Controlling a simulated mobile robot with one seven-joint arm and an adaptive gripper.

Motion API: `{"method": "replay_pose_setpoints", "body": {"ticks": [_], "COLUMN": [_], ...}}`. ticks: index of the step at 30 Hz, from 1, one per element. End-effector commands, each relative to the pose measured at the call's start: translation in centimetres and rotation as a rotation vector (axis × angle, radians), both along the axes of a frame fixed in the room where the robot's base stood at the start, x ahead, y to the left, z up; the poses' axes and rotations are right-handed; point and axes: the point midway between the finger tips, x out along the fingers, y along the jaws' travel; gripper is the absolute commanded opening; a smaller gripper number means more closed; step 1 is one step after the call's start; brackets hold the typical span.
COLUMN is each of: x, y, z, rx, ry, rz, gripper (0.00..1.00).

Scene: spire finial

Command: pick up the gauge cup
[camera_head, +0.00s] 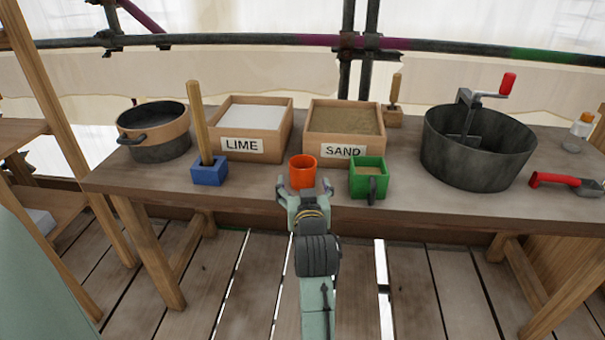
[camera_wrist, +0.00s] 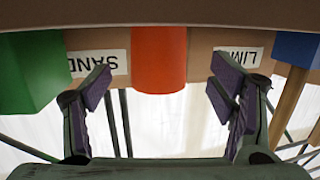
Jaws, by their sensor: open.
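The gauge cup, which I take to be the small orange cup (camera_head: 303,172), stands upright near the front edge of the table. In the wrist view, which looks upside down, the cup (camera_wrist: 159,58) is centred beyond the two fingers. My gripper (camera_head: 305,190) is open and empty in front of the cup, with its fingers spread to either side. In the wrist view the gripper (camera_wrist: 162,82) shows clear gaps between both purple finger pads and the cup. The cup's inside is mostly hidden.
A blue block with a wooden stick (camera_head: 209,172) stands left of the cup, and a green box (camera_head: 368,184) close on its right. The lime box (camera_head: 254,146) and sand box (camera_head: 344,149) stand behind. A dark mixing tub (camera_head: 470,160) is at right, a pot (camera_head: 160,150) at left.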

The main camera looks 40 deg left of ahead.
Motion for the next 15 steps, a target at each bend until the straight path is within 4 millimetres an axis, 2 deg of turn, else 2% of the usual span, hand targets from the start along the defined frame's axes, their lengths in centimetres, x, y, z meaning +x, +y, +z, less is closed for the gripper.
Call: {"method": "replay_pose_setpoints", "body": {"ticks": [8, 15], "x": [1.8, 4.3], "y": [1.6, 3.8], "z": [-0.5, -1.5], "rx": [0.000, 0.002], "ry": [0.000, -0.001], "rz": [0.002, 0.002], "gripper": [0.77, 0.77]}}
